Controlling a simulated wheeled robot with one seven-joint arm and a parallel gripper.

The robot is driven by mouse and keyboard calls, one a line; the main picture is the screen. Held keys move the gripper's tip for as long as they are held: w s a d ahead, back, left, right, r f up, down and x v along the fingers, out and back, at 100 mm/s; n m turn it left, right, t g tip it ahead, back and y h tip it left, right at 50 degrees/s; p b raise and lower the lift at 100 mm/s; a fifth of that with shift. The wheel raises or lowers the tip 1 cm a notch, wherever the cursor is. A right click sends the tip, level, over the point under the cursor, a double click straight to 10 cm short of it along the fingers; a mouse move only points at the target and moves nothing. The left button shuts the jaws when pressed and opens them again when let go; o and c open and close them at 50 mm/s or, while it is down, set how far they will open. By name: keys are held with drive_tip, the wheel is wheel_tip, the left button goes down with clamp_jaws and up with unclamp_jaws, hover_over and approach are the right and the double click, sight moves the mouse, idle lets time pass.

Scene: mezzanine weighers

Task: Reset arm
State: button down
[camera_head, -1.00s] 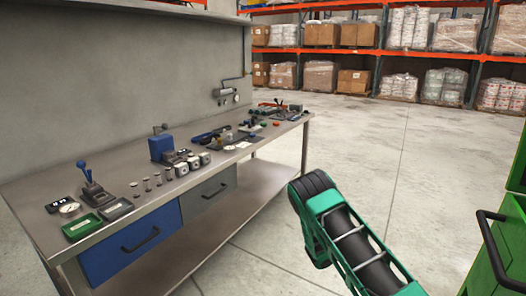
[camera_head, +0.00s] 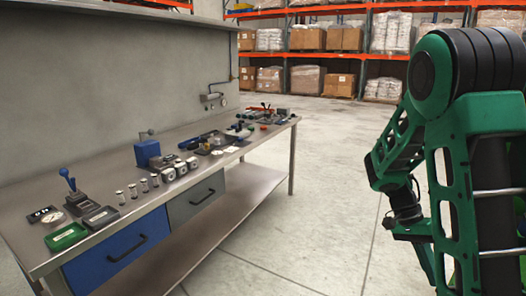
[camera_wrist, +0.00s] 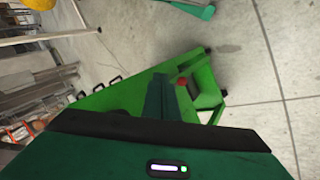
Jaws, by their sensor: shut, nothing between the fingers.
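My green and black arm fills the right side of the head view, with its large dark joint near the top. Lower links fold down behind it to a dark wrist part, beside the bench and apart from it. In the wrist view, my gripper (camera_wrist: 172,80) shows as dark green fingers close together beyond the dark bar of the housing. It is shut and empty, over a bright green cabinet (camera_wrist: 115,97) with black handles. In the head view the fingers are hard to make out.
A steel workbench (camera_head: 225,222) stands at left with a green tray (camera_head: 66,237), a blue block (camera_head: 147,152), small weights and a blue drawer (camera_head: 118,252). Orange racks (camera_head: 340,55) with boxes stand at the back. Open concrete floor (camera_head: 315,215) lies between bench and arm.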

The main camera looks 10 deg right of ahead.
drive_tip(key=s+a+r+n+t+y, duration=0.1)
drive_tip(key=s+a+r+n+t, duration=0.2)
drive_tip(key=s, duration=0.4)
drive_tip(key=s+a+r+n+t+y, duration=0.2)
drive_tip(key=s+a+r+n+t, duration=0.1)
drive_tip(key=s+a+r+n, duration=0.2)
drive_tip(key=shift+s+a+r+n+t+y, duration=0.3)
drive_tip(key=shift+s+a+n, duration=0.15)
drive_tip(key=shift+s, duration=0.45)
drive_tip(key=shift+d, duration=0.1)
